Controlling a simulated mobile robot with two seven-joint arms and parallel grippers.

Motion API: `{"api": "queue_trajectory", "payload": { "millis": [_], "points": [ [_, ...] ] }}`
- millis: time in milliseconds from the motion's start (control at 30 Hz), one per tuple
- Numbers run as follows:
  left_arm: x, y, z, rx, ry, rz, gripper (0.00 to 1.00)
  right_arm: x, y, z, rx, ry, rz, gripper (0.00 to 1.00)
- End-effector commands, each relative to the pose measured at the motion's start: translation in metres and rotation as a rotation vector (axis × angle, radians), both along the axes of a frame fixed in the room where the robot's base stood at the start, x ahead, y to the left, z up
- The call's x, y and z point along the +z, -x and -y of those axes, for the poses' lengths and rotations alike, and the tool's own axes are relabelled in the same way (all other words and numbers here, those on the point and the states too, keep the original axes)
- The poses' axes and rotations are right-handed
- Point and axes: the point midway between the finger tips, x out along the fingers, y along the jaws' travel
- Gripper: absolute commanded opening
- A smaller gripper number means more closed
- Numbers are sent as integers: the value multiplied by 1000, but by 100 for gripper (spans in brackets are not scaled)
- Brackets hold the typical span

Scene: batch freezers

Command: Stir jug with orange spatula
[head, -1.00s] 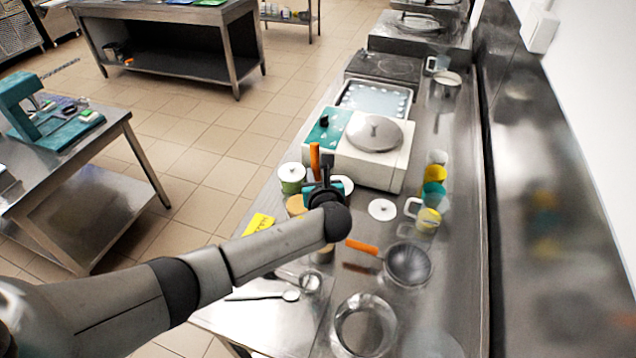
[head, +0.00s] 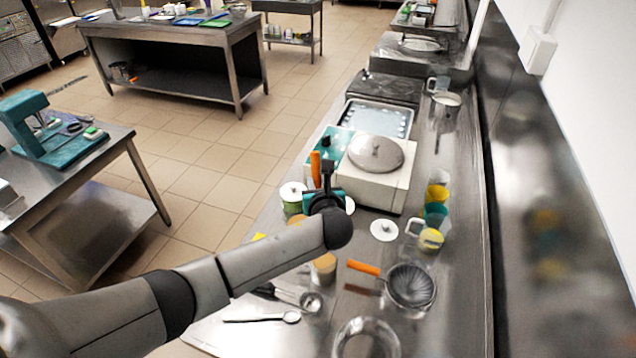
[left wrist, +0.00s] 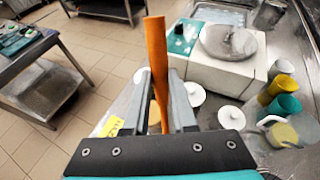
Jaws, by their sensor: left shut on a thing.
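The orange spatula (head: 315,168) stands roughly upright in my left gripper (head: 325,185), above the steel counter. In the left wrist view the orange handle (left wrist: 157,60) runs up between the two fingers of the gripper (left wrist: 165,85), which is shut on it. The spatula's lower end is hidden by the gripper. A clear jug (head: 429,239) with a handle and yellow contents stands to the right of the gripper, apart from it. It also shows at the right of the left wrist view (left wrist: 283,134). My right gripper is not in view.
A white machine (head: 375,178) with a round steel lid stands behind the gripper. Yellow and teal cups (head: 436,214) stand beside the jug.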

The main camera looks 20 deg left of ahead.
Motion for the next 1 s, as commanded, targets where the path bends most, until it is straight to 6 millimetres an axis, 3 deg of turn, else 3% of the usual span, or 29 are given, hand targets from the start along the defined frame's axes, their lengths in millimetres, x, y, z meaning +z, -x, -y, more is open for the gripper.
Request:
{"api": "queue_trajectory", "payload": {
  "millis": [333,800,1000],
  "points": [
    [3,0,0,-1,1,1,0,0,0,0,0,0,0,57],
    [46,0,0,0,1,3,0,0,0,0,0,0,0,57],
    [51,0,0,0,0,1,0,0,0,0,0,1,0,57]
  ]
}}
